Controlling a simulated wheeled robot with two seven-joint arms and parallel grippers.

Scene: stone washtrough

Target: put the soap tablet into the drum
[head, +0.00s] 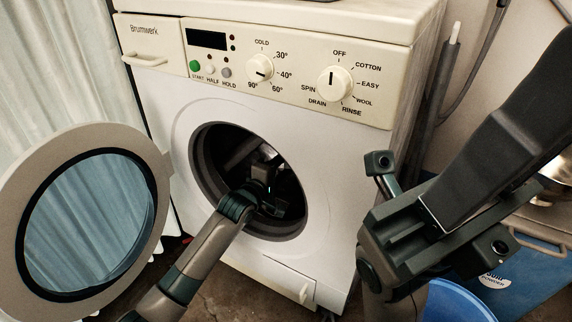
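The washing machine's drum (225,143) shows as a dark round opening in the white front, with its door (152,215) swung wide open to the left. My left gripper (274,190) reaches through the opening into the drum's shadow. Its fingers are dark against the dark inside, and I cannot tell whether they are open or shut. I cannot make out the soap tablet in this view. My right gripper (438,202) is at the right, in front of and away from the machine.
The machine's control panel (292,70) is above the opening. A blue tub (456,303) stands at lower right, by a blue box (535,262). A grey pipe (432,105) runs along the right wall. A pale curtain (65,75) hangs at left.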

